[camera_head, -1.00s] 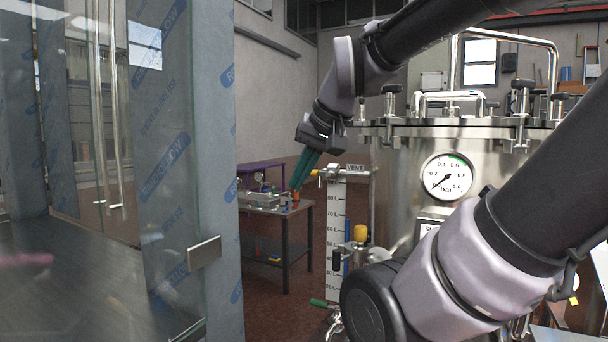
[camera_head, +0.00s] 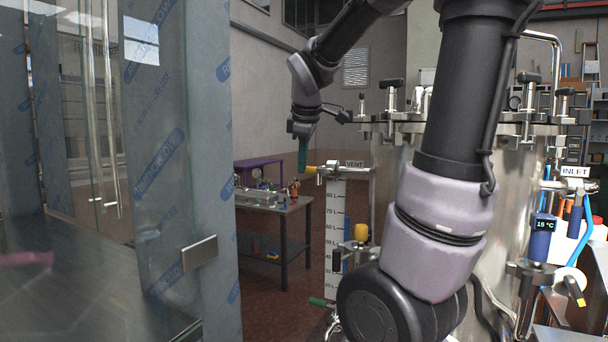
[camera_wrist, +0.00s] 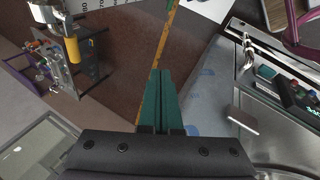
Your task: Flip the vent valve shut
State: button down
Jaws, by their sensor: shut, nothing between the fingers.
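In the wrist view the yellow handle (camera_wrist: 72,48) shows at upper left, hanging from a metal valve body. My gripper (camera_head: 302,170) has green fingers pointing down, shut and empty. Its tips are just left of the handle's end in the head view. In the wrist view my gripper (camera_wrist: 160,74) is to the right of the handle, with a visible gap. Whether they touch in depth I cannot tell for certain.
A glass door with blue-printed film (camera_head: 160,170) stands at the left. A work table (camera_head: 290,206) with metal parts is behind the valve. The steel vessel (camera_head: 395,180) is at the right, partly behind my arm. A white level scale (camera_head: 335,240) is below the valve.

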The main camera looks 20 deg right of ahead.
aim_at(314, 170)
jog(key=w+d+f+n+h, duration=0.1)
jog(key=w+d+n+h, duration=0.1)
jog(key=w+n, duration=0.5)
jog(key=w+d+f+n+h, duration=0.1)
jog(key=w+d+n+h, duration=0.1)
jog(key=w+n, duration=0.6)
jog(key=shift+w+f+h, duration=0.3)
jog(key=shift+w+h, duration=0.15)
jog(key=shift+h, duration=0.05)
jog(key=shift+d+f, duration=0.1)
jog(key=x, duration=1)
jog(key=r, duration=0.4)
jog(key=shift+w+d, duration=0.15)
jog(key=shift+d, duration=0.1)
jog(key=shift+r, duration=0.1)
